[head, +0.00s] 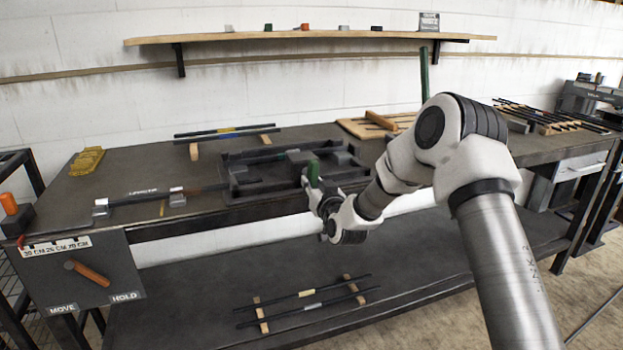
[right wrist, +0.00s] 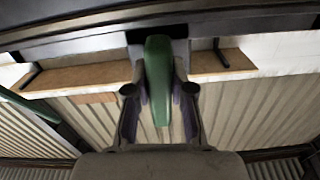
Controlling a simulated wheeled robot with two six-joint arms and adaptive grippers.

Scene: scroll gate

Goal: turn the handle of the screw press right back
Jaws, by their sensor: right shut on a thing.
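The screw press (head: 270,172) is a dark low frame on the workbench, with a grey block near its middle. Its green handle (head: 313,174) stands up at the front right of the frame. My right gripper (head: 314,184) is at the handle, reaching in from the right. In the right wrist view the green handle (right wrist: 157,80) lies between the two fingers of the gripper (right wrist: 159,92), which is shut on it. The screw behind the handle is mostly hidden by the gripper and frame. My left gripper is not in view.
The workbench (head: 110,170) carries dark rods on supports (head: 228,131) behind the press and a yellow item (head: 87,161) at left. A lever panel (head: 85,273) marked MOVE and HOLD hangs at the front left. A green post (head: 423,75) stands behind my right arm.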

